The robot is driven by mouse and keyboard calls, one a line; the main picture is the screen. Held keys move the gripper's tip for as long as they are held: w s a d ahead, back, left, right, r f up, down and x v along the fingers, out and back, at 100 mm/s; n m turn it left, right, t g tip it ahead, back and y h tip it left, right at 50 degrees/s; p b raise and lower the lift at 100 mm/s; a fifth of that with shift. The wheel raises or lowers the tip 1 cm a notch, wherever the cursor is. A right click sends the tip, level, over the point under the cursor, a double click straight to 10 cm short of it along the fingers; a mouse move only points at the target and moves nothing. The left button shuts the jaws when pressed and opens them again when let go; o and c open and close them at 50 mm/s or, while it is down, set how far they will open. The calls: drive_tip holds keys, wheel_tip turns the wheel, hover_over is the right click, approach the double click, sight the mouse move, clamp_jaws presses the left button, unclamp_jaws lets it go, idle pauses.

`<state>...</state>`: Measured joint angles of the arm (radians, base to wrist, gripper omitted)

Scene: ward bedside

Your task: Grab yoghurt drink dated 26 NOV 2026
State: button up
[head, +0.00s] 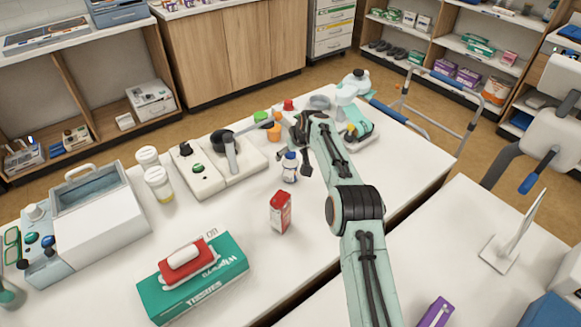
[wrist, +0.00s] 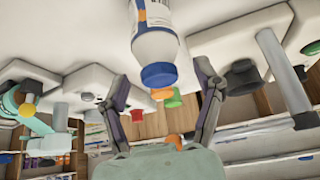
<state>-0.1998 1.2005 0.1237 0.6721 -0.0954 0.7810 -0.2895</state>
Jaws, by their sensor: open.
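A small white bottle with a blue cap (head: 290,170) stands upright on the white counter (head: 235,240), with my gripper (head: 296,158) close by it. The same bottle shows in the wrist view (wrist: 157,48), cap toward me, with blue and orange print on its label. My gripper (wrist: 162,75) is open there, one finger on each side of the cap, with gaps on both sides. A red carton with a white label (head: 281,212) stands on the counter in front of the bottle. I cannot read a date on either one.
Two white-lidded jars (head: 158,184) and a joystick panel (head: 207,168) stand left. Orange and green items (head: 267,122) sit behind. The counter around the carton is clear.

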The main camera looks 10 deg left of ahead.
clamp_jaws()
